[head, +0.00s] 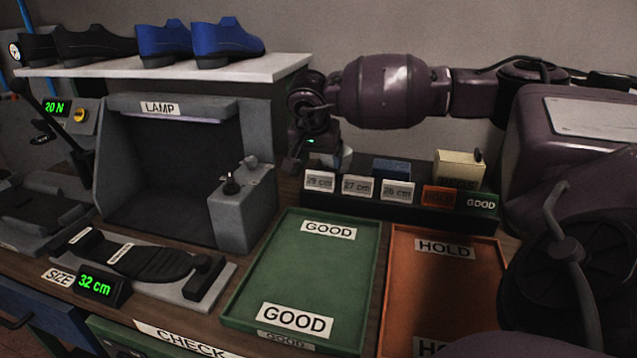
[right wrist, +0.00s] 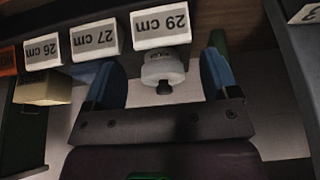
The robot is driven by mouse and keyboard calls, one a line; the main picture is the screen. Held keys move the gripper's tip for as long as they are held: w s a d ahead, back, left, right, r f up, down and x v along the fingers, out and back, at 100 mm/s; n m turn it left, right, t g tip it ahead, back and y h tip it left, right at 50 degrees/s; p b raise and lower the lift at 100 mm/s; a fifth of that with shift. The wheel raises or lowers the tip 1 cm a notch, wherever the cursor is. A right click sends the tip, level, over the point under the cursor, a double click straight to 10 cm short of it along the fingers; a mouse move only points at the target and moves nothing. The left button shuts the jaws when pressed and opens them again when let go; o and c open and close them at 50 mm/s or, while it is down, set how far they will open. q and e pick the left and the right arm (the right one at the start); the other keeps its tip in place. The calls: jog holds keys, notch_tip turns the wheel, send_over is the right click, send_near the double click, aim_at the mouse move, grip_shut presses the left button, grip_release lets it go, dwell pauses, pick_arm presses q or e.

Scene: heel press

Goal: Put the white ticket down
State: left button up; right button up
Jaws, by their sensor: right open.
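My left gripper is not in view.
Orange (head: 439,197) and green GOOD (head: 479,202) tickets share the rack. The green GOOD tray (head: 312,270) and orange HOLD tray (head: 442,285) look empty where visible. A LAMP booth (head: 160,160), size gauge (head: 140,262) and shoe shelf (head: 170,66) stand left.

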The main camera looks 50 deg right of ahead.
aim_at(320, 172)
jog(key=shift+b+x, duration=0.5)
jog(key=shift+x, duration=2.75)
jog(key=shift+w+r, duration=0.1)
jog(key=shift+r, duration=0.05)
jog(key=c, duration=0.6)
